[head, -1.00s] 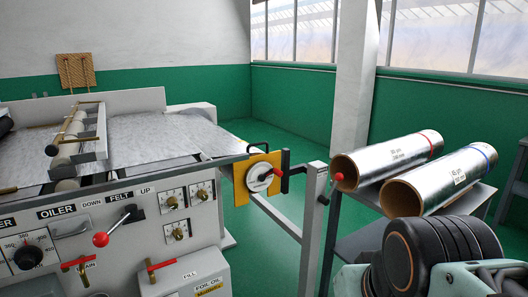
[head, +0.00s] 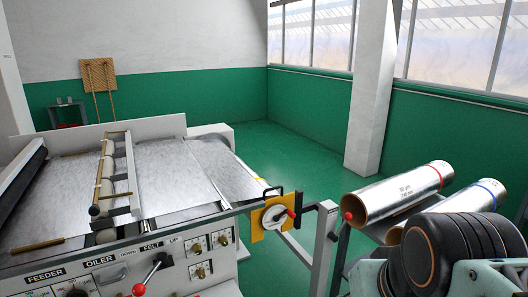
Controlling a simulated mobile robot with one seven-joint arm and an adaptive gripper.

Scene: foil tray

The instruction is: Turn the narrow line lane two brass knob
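Small dial plates with brass knobs sit on the front panel of the grey machine (head: 160,225), right of the red-ball lever (head: 139,289). One is an upper left brass knob (head: 197,248), one an upper right brass knob (head: 223,240), and one a lower brass knob (head: 201,272). Their lettering is too small to read, so I cannot tell which is narrow line lane two. My arm's black and teal links fill the lower right. My gripper is not in view, and no contact with any knob shows.
A yellow plate with a round dial and red handle (head: 271,218) stands at the machine's right end. Beside it is a grey post (head: 323,245). Foil rolls (head: 400,193) lie on a rack at the right, close to my arm. Green floor (head: 310,150) is open behind.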

